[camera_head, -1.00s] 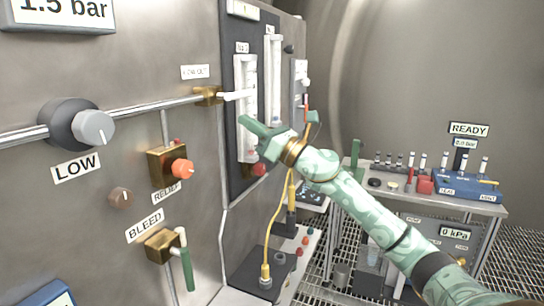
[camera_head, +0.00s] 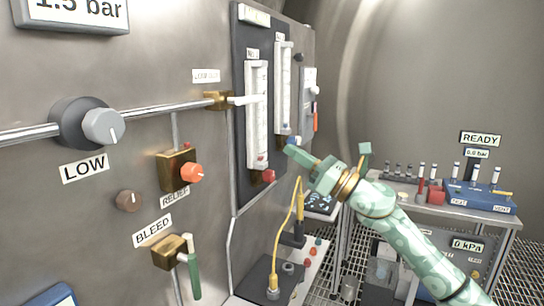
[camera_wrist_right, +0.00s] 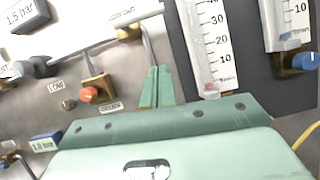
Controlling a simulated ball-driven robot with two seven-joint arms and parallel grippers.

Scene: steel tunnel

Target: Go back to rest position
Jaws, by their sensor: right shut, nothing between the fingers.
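My right gripper (camera_head: 291,149) is in front of the steel panel, just right of the lower ends of the two flow tubes. Its fingers point left and up toward the panel. In the right wrist view its two green fingers (camera_wrist_right: 156,88) lie together with nothing between them. The near flow tube (camera_head: 257,115) has a red knob (camera_head: 268,176) at its foot, and the far flow tube (camera_head: 283,88) stands behind it. The gripper appears apart from them. My left gripper is not in view.
The wall panel carries a LOW knob (camera_head: 103,126), an orange relief knob (camera_head: 192,173), a green-handled bleed valve (camera_head: 194,275) and a white-levered cut-out valve (camera_head: 246,100). A yellow cable (camera_head: 294,215) hangs below the gripper. A bench (camera_head: 455,213) with vials stands at right.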

